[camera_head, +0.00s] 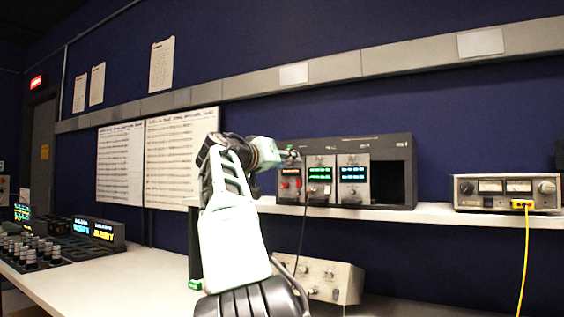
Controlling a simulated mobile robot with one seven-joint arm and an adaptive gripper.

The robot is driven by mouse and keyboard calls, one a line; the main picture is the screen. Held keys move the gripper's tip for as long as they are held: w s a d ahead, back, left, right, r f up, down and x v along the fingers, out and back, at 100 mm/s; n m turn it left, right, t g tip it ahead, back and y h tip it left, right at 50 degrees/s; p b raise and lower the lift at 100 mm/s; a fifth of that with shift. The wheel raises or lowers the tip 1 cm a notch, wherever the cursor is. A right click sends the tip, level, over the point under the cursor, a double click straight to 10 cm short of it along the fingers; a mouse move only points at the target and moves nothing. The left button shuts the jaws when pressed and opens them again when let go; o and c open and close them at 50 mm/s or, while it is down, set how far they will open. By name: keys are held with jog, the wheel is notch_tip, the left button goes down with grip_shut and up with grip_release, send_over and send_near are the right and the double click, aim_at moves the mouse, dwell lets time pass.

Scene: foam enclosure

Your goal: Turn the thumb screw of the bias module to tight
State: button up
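A dark grey module rack (383,143) stands on the shelf. The label text is too small to read, so I cannot tell which is the bias module. The thumb screw cannot be made out. My gripper (291,153) is at the upper left front of the rack, near the top of the left module. Its fingers are too small to show whether they are open or touching anything.
The rack's right bay (394,182) is empty and dark. A meter unit (507,192) with a yellow cable stands further right on the shelf (435,213). A beige box (322,277) sits below the shelf, with a black cable hanging above it. Consoles with knobs (45,248) stand left on the bench.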

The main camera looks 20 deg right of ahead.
jog(key=v, duration=1.2)
dwell(0.4)
